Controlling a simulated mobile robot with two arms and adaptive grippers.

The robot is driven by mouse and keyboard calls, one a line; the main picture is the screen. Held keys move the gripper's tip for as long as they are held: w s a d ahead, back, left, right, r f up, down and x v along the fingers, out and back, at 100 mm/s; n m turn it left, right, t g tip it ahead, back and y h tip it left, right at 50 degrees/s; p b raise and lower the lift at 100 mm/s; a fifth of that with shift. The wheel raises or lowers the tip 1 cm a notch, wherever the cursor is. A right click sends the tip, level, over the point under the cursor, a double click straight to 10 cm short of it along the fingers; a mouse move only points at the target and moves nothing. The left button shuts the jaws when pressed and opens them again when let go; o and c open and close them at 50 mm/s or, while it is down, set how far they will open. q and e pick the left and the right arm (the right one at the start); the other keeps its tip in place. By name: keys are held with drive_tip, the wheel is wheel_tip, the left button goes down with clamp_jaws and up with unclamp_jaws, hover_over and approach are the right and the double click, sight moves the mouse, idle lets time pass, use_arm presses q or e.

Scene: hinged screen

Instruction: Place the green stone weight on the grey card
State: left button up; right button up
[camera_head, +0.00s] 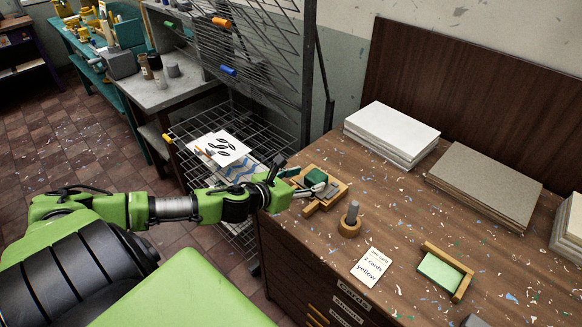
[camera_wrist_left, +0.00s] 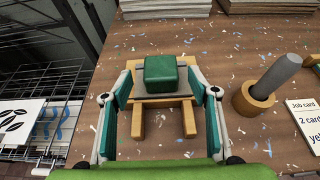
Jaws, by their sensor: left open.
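The green stone weight (camera_wrist_left: 165,74) is a dark green block between the spread fingers of my left gripper (camera_wrist_left: 160,86), with a gap on each side. In the head view the green weight (camera_head: 315,177) is just beyond my left gripper (camera_head: 292,184), which is open and empty. My right gripper is not in view.
A grey peg in a wooden ring (camera_head: 350,221) stands right of the frame. A printed job card (camera_head: 373,267) and a wooden corner holder with a green sheet (camera_head: 438,272) lie farther right. White (camera_head: 392,131) and grey-brown (camera_head: 482,183) stacks stand behind. A wire rack (camera_head: 190,125) is left.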

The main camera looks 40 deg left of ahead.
use_arm(q)
drive_tip(key=v, duration=0.6)
drive_tip(key=shift+s, duration=0.3)
drive_tip(key=shift+r, duration=0.2)
idle(0.3)
